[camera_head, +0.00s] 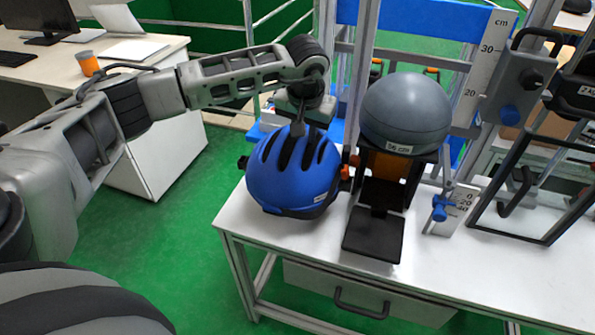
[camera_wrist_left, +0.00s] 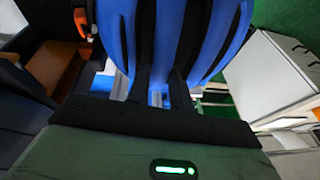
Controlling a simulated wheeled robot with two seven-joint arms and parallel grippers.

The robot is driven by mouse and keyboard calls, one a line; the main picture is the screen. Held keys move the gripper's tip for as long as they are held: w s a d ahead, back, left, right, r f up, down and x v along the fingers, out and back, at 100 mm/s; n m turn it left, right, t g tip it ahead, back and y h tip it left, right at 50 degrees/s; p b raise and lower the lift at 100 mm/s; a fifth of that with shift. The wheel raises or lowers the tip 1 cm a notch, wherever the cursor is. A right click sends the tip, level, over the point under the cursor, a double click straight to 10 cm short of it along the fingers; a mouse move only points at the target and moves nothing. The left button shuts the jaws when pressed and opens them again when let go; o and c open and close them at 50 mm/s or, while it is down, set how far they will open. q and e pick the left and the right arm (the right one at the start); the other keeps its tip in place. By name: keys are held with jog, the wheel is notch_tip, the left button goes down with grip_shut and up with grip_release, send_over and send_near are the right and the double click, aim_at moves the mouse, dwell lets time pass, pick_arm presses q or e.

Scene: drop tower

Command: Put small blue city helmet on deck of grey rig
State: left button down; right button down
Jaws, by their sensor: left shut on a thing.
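The blue helmet (camera_head: 292,178), with dark vents and a small white label, hangs at the left end of the white table in the head view. My left gripper (camera_head: 299,128) is shut on it from above. In the left wrist view the dark fingers (camera_wrist_left: 158,85) reach onto the blue helmet shell (camera_wrist_left: 188,35). I cannot tell whether the helmet touches the table. Right of it stands the grey rig (camera_head: 361,70), with a grey dome (camera_head: 406,108) labelled in cm on a black support. A flat black plate (camera_head: 372,236) lies below the dome. My right gripper is out of view.
The white table (camera_head: 285,250) has bare room at its front. A small scale with a blue knob (camera_head: 440,208) and a black frame (camera_head: 540,238) stand to the right. A tall cm ruler (camera_head: 487,62) rises behind. A desk with an orange cup (camera_head: 87,64) is at the left.

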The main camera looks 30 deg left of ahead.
pick_arm(q)
notch_tip(320, 180, down, 8)
jog(key=shift+r+p, duration=0.15)
jog(key=shift+p, duration=0.2)
jog(key=c, duration=1.3)
grip_release()
jog(key=shift+o, duration=0.2)
jog(key=shift+d+r, duration=0.1)
